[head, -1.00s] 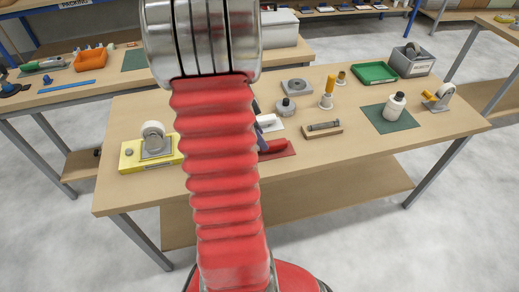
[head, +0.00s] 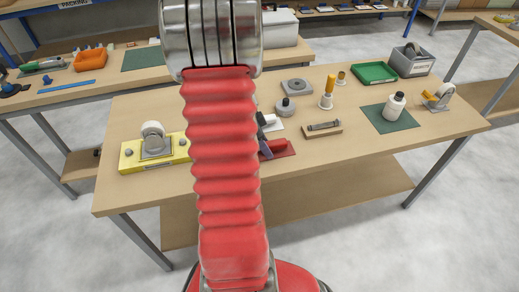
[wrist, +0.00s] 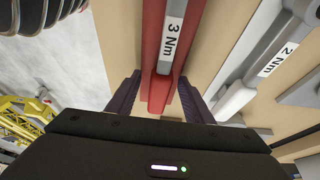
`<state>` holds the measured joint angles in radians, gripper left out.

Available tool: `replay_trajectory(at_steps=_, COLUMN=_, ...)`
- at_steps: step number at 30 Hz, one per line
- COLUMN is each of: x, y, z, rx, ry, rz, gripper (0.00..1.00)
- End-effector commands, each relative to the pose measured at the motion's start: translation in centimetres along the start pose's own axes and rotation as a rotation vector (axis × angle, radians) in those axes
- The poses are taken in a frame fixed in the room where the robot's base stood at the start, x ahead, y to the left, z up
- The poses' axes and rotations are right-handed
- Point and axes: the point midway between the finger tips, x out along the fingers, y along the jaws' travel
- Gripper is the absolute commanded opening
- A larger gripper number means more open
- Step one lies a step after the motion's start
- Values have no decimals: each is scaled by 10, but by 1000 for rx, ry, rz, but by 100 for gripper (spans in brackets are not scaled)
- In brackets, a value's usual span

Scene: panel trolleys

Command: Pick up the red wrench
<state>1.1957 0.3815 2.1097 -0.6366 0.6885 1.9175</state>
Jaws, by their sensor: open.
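The red wrench (wrist: 158,82) runs up the middle of the wrist view, with a white label reading "3 Nm". My gripper (wrist: 160,95) is open, with one dark finger on each side of the red wrench. I cannot tell whether the fingers touch it.
A grey wrench labelled "2 Nm" (wrist: 276,58) lies close by on the right. A wooden block (head: 322,129), a grey knob-topped weight (head: 285,107) and a yellow block with a caster (head: 155,152) also stand on the workbench (head: 350,150). The bench front is clear.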

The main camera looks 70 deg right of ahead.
Motion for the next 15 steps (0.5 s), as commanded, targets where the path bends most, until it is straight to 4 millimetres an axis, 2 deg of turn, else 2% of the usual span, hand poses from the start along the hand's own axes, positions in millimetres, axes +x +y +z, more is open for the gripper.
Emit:
replay_trajectory(at_steps=7, x=0, y=0, z=0, rx=-1, ry=0, rz=0, gripper=46)
replay_trajectory(at_steps=15, x=0, y=0, z=0, rx=-1, ry=0, rz=0, gripper=27)
